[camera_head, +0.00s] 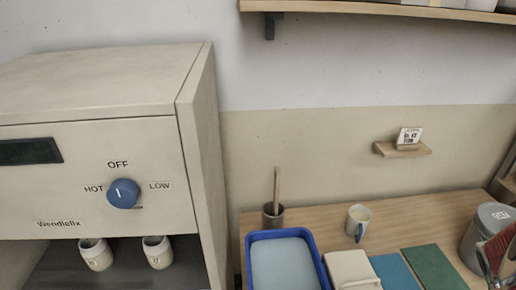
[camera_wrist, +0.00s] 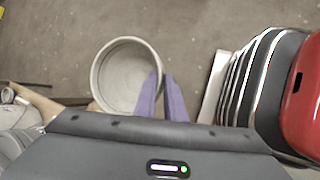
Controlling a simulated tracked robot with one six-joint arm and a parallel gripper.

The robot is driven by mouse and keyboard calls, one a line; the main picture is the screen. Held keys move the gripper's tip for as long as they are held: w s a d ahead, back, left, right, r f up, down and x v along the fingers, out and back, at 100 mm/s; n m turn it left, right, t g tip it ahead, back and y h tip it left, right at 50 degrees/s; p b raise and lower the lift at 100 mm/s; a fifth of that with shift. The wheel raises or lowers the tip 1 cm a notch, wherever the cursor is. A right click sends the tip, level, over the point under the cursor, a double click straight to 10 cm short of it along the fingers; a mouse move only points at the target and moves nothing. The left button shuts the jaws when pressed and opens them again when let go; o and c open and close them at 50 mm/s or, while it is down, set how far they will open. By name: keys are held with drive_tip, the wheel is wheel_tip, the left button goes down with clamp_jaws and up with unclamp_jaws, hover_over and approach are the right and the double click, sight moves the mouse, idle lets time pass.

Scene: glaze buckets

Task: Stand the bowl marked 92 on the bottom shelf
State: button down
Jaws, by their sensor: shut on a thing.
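A pale grey round bowl (camera_wrist: 118,80) shows in the wrist view, seen from above with its open mouth towards the camera. My gripper (camera_wrist: 160,82) has two purple fingers closed on the right side of its rim, so the bowl is held. No number shows on the bowl from this side, so I cannot read a 92. Grey floor is below it in the wrist view. The bowl and gripper are not clearly visible in the head view. A wooden wall shelf (camera_head: 370,8) crosses the top right of the head view; I cannot tell which shelf is the bottom one.
A beige cabinet (camera_head: 100,90) with a blue knob (camera_head: 123,193) stands left, with two marked cups (camera_head: 96,254) in its recess. The wooden table (camera_head: 440,208) holds a blue tray (camera_head: 252,262), a mug (camera_head: 358,222) and a lidded grey tin (camera_head: 480,235). A small ledge (camera_head: 403,151) holds a card.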

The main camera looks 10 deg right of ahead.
drive_tip(key=r+m, duration=0.1)
drive_tip(key=r+m+y, duration=0.1)
drive_tip(key=m, duration=0.1)
drive_tip(key=w+r+m+g+y, duration=0.1)
drive_tip(key=shift+d+r, duration=0.35)
drive_tip(key=w+a+r+m+y, duration=0.1)
drive_tip(key=w+a, duration=0.1)
drive_tip(key=w, duration=0.8)
drive_tip(key=w+a+r+m, duration=0.1)
drive_tip(key=w+a+r, duration=0.1)
drive_tip(key=w, duration=0.8)
drive_tip(key=w+a+f+n, duration=0.1)
drive_tip(key=w+a+f, duration=0.1)
drive_tip(key=w+a, duration=1.4)
drive_tip(key=w+a+f+n+h, duration=0.1)
drive_tip(key=w+a+f, duration=0.1)
drive_tip(key=a, duration=0.5)
drive_tip(key=w+a+f+n+h, duration=0.1)
drive_tip(key=w+a+n, duration=0.1)
drive_tip(key=w+a, duration=0.2)
drive_tip(key=w+a+f+n, duration=0.2)
drive_tip(key=w+a, duration=0.1)
drive_tip(key=a, duration=0.7)
drive_tip(key=shift+a+f+t+h, duration=0.3)
drive_tip(key=shift+t+h, duration=0.1)
